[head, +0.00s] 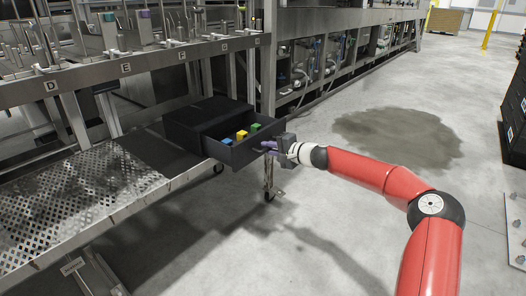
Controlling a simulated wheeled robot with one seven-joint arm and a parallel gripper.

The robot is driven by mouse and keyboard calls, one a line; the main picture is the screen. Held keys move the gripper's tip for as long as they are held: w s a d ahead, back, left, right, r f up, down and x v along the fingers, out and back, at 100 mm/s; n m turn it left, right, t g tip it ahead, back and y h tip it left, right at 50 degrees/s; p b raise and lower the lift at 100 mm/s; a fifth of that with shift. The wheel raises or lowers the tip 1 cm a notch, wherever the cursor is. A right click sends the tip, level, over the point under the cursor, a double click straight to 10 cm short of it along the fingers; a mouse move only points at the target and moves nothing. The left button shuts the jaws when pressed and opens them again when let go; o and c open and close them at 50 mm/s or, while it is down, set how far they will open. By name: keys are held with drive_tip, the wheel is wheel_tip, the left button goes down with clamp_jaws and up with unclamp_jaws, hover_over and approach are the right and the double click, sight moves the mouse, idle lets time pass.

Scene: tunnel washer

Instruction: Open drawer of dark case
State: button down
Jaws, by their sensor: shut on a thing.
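The dark case (196,112) sits on the metal shelf at the lower left of the washer frame, in the head view. Its drawer (240,153) is pulled out toward the front right. Several small coloured blocks lie inside, among them a blue one (227,141), a yellow one (241,134) and a green one (256,127). My gripper (270,149) is at the drawer's front face and is shut on its handle. The handle itself is mostly hidden by the fingers.
The perforated metal platform (60,212) runs along the left, and the steel frame with lettered plates stands behind it. A dark wet patch (395,135) lies on the floor. Dark crates (514,115) stand at the right edge. The floor in front of the drawer is open.

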drive_tip(key=c, duration=1.8)
unclamp_jaws()
drive_tip(key=v, duration=0.7)
drive_tip(key=shift+s+d, duration=0.2)
drive_tip(key=shift+d, duration=0.1)
